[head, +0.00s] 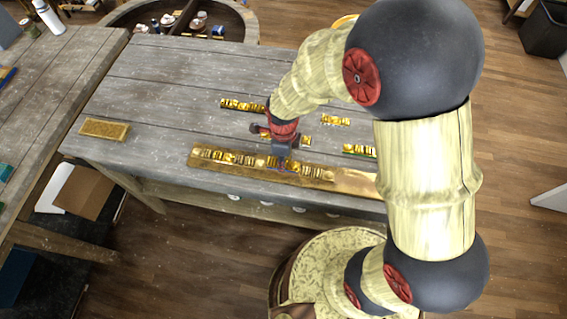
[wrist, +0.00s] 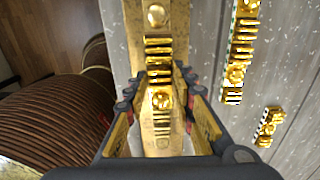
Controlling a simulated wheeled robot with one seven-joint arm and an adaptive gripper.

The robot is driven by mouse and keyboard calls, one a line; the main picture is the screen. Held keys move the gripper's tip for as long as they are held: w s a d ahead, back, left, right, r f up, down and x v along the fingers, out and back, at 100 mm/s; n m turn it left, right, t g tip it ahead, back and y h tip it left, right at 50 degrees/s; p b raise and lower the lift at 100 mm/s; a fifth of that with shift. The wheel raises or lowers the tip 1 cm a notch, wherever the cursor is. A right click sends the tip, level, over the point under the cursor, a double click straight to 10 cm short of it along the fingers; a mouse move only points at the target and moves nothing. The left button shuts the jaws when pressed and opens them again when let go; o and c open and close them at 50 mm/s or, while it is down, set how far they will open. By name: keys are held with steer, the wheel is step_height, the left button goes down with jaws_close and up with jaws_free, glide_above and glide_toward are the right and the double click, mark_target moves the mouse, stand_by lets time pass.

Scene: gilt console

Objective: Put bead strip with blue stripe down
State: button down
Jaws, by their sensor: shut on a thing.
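My gripper (head: 281,160) is shut on a gold bead strip (head: 305,169) at the front edge of the table. In the wrist view my gripper (wrist: 160,88) has one finger on each side of the bead strip (wrist: 160,99), which has a round bead and ribbed beads. The strip lies over the long gold base (head: 196,160), in line with another bead strip (head: 228,157) to its left. A bluish patch shows by the fingertips in the head view, but I cannot make out a clear stripe. I cannot tell whether the strip touches the base.
More bead strips lie behind on the grey plank table (head: 175,75): one at the back (head: 240,105), a short one (head: 336,121) and one to the right (head: 358,150). A gold block (head: 105,129) sits at the left end.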

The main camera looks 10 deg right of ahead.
steer(key=shift+f, duration=1)
steer(key=shift+f, duration=0.2)
steer(key=c, duration=1.5)
jaws_free()
steer(key=shift+r, duration=0.15)
steer(key=s+d+r+n+t+p, duration=0.1)
steer(key=d+r+n, duration=0.15)
steer(key=r, duration=0.65)
steer(key=s+d+r+n+t, duration=0.15)
steer(key=r+n, duration=0.25)
steer(key=r, duration=0.4)
steer(key=s+d+r+n+p, duration=0.1)
steer(key=d+r+n, duration=0.25)
steer(key=r, duration=0.55)
steer(key=s+d+r+n+t, duration=0.3)
steer(key=s+r+n, duration=0.4)
steer(key=n, duration=0.5)
steer(key=shift+s+d+r, duration=0.4)
steer(key=shift+s+d, duration=0.4)
steer(key=shift+s, duration=0.1)
